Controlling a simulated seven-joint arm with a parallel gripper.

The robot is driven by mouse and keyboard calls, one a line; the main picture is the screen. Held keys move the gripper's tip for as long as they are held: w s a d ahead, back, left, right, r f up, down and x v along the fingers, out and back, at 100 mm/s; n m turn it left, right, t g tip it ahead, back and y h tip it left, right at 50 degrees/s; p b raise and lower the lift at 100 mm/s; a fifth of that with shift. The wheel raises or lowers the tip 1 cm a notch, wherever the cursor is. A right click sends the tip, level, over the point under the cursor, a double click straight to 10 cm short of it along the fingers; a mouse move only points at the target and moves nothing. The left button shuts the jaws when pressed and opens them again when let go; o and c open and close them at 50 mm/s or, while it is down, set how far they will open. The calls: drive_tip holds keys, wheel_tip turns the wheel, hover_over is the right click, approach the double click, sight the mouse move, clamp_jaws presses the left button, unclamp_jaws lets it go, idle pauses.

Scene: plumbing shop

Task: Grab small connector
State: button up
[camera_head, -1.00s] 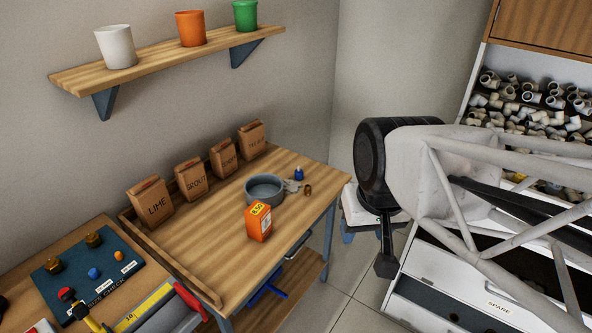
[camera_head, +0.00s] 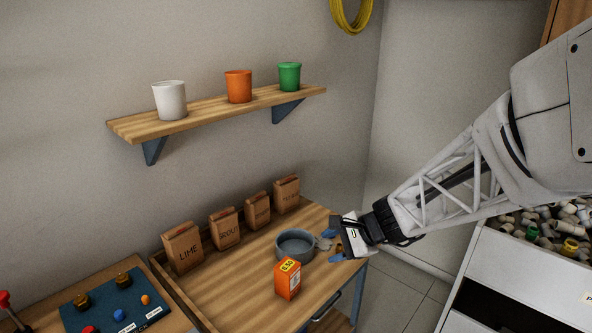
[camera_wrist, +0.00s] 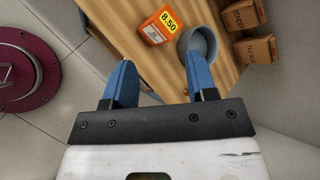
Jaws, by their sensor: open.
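My gripper (camera_head: 335,241) is over the right end of the wooden workbench, just right of the grey pan. Its blue fingers stand apart with nothing between them, as the wrist view also shows (camera_wrist: 161,80). I cannot make out a separate small connector on the bench now; the spot right of the pan is covered by my gripper in the head view. In the wrist view, no connector shows between the fingers, only bench edge and floor.
The grey pan (camera_head: 295,246) and the orange box (camera_head: 288,279) stand on the workbench (camera_head: 235,291). Several paper bags (camera_head: 225,230) line its back. A shelf (camera_head: 215,115) with pots hangs above. A white cabinet (camera_head: 520,275) with many fittings is at right.

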drive_tip(key=w+d+f+m+t, duration=0.4)
drive_tip(key=w+f+m, duration=0.45)
drive_tip(key=w, duration=0.25)
drive_tip(key=m+t+h, duration=0.2)
drive_tip(key=m+t, duration=0.2)
drive_tip(key=m, duration=0.5)
approach(341, 248)
drive_tip(key=x, duration=0.3)
drive_tip(key=shift+w+d, duration=0.15)
drive_tip(key=shift+x, duration=1.35)
drive_tip(key=shift+x, duration=2.55)
drive_tip(key=shift+f, duration=0.1)
drive_tip(key=c, duration=0.9)
